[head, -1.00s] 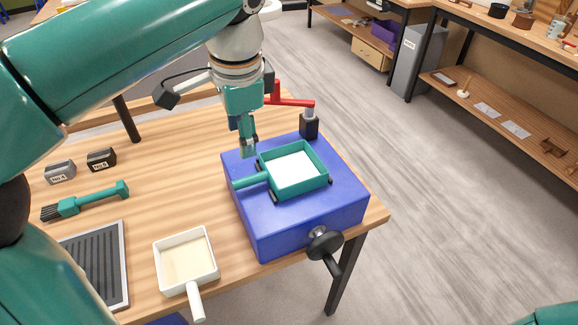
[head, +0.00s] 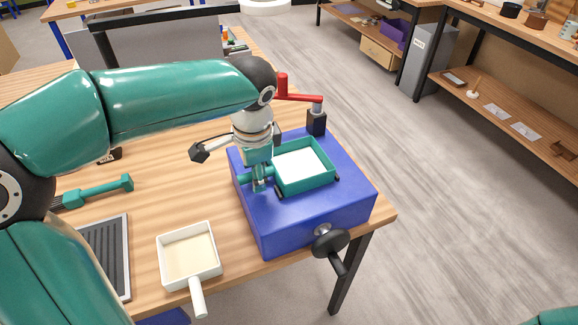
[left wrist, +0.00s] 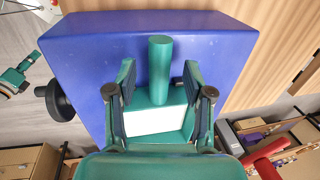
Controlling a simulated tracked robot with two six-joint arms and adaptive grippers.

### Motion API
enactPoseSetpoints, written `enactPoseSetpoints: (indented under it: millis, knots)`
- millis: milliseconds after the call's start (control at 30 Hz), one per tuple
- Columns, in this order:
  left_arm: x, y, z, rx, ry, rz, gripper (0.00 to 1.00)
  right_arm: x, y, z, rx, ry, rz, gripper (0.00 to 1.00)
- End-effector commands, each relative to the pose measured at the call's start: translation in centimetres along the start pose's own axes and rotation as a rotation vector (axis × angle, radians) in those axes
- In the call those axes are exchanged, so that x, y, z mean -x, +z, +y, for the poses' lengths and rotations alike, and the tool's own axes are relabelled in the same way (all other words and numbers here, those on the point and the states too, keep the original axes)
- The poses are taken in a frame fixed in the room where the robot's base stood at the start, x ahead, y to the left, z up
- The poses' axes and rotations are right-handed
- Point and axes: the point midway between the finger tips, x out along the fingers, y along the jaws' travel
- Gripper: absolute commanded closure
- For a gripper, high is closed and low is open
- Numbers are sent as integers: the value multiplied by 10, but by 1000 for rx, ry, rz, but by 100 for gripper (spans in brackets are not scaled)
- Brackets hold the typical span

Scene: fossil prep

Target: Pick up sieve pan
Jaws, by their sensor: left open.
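The teal sieve pan (head: 318,180), with a white inside, sits on top of a blue box-shaped machine (head: 300,222). Its round handle points left in the head view. My left gripper (head: 259,186) is low over the machine at the handle and hides part of it. In the left wrist view the open fingers of the left gripper (left wrist: 160,78) stand on either side of the handle (left wrist: 160,62), with gaps between them and it. The pan's white inside (left wrist: 155,121) shows between the fingers.
A red lever (head: 298,97) on a black post stands behind the pan, and a black knob (head: 331,242) sticks out in front. A white pan (head: 190,252), a grey ridged tray (head: 104,255) and a teal brush (head: 100,192) lie on the wooden table to the left.

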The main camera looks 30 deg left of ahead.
Motion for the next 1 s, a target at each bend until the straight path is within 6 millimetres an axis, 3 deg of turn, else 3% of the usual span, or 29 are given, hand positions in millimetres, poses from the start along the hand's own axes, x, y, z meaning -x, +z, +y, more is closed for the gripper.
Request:
enactPoseSetpoints:
  millis: [300,600,1000]
  knots:
    - [-7,0,0,0,-1,1,48,0,0,0,0,0,0,60]
    - [-7,0,0,0,-1,1,98,0,0,0,0,0,0,60]
    - [-6,0,0,0,-1,2,100,0,0,0,0,0,0,60]
